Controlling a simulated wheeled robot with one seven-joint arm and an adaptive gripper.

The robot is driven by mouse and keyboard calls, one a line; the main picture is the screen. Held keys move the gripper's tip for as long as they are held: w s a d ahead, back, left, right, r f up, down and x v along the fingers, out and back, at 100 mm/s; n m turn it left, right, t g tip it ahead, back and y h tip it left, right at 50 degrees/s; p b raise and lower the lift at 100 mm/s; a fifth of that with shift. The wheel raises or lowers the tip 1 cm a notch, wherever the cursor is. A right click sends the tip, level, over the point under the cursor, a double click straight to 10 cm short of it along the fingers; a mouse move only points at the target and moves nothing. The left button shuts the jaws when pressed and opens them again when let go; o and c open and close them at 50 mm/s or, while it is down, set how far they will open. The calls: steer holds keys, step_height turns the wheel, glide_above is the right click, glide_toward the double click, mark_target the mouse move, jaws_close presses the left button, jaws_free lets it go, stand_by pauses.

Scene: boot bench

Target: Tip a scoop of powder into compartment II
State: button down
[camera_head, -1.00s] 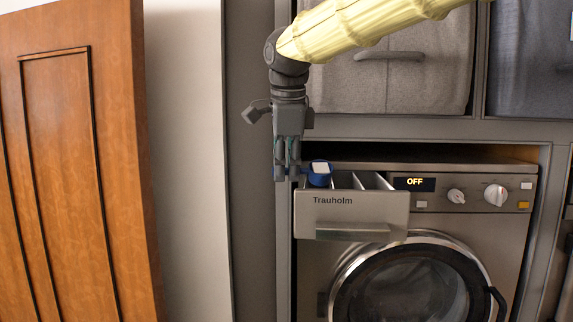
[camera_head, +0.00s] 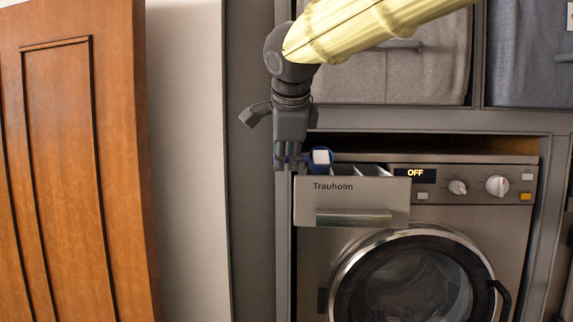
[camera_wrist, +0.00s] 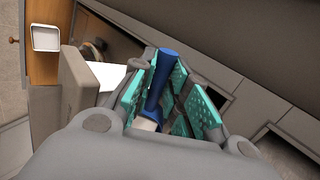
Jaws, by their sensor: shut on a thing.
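A blue scoop (camera_head: 313,161) with white powder (camera_head: 321,157) in it shows at the left end of the open detergent drawer (camera_head: 352,203), close above its front panel. My gripper (camera_head: 288,160) points down and is shut on the scoop's handle. In the wrist view the blue handle (camera_wrist: 158,85) lies between the teal finger pads (camera_wrist: 172,95). The drawer, labelled Trauholm, is pulled out of the washing machine. Dividers (camera_head: 371,170) show behind its front, but the compartment floors and markings are hidden. I cannot tell which compartment lies under the scoop.
The washing machine (camera_head: 460,220) reads OFF and has a round door (camera_head: 410,280). A wooden door (camera_head: 80,170) stands at the left. Fabric bins (camera_head: 400,75) sit on the shelf above. A white-rimmed container (camera_wrist: 46,38) shows in the wrist view.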

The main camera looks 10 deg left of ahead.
steer(key=shift+s+f+t+y+b, duration=0.15)
steer(key=shift+t+b, duration=1.05)
steer(key=shift+b, duration=4.3)
steer(key=shift+s+f+t+y+b, duration=0.2)
steer(key=shift+t+b, duration=1)
steer(key=shift+b, duration=4.25)
steer(key=shift+w+t+b, duration=0.15)
steer(key=shift+t+b, duration=0.15)
steer(key=shift+b, duration=0.7)
steer(key=shift+r, duration=0.2)
